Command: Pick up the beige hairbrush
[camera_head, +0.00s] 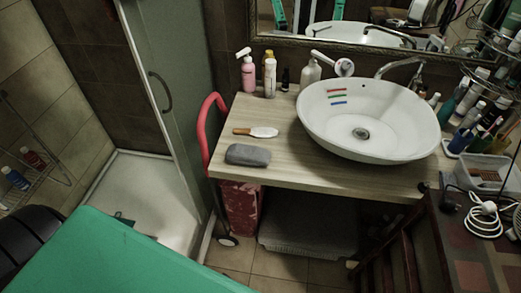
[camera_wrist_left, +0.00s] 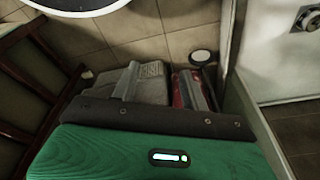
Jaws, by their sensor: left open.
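The beige hairbrush (camera_head: 262,132) lies flat on the wooden counter in the head view, left of the basin. Its pale head points right and its brown handle points left. A grey oblong object lies just in front of it. The wrist view does not show the hairbrush. My left gripper (camera_wrist_left: 168,83) shows in the wrist view with two grey fingers apart and nothing between them. It is over the floor area, away from the hairbrush. My right gripper is in neither view.
The grey object (camera_head: 248,155) is near the counter's (camera_head: 290,172) front edge. A white basin (camera_head: 395,110) stands to the right. Bottles (camera_head: 270,75) stand behind the hairbrush. A red curved handle (camera_head: 205,125) rises at the counter's left edge, beside the glass shower door (camera_head: 170,60).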

